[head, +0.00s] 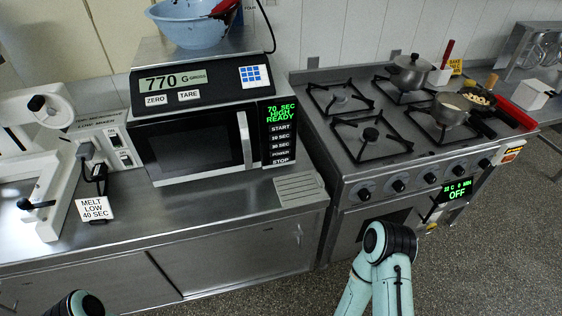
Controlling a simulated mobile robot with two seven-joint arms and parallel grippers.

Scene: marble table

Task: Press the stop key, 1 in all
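The stop key (281,161) is the lowest label on the black key panel at the right of the microwave (190,146). The green microwave display (280,112) above it reads "70 SEC HIGH READY". Nothing covers the stop key. The microwave door looks closed. A joint of my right arm (389,243) shows at the bottom, in front of the stove, well right of and below the key. A small part of my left arm (76,304) shows at the bottom left. I can make out neither gripper's fingers.
A scale (199,82) reading 770 G stands on the microwave and bears a blue bowl (193,24). A "MELT LOW 40 SEC" card (95,208) stands on the counter. A stove (360,150) with several pans is at the right. The counter front is clear.

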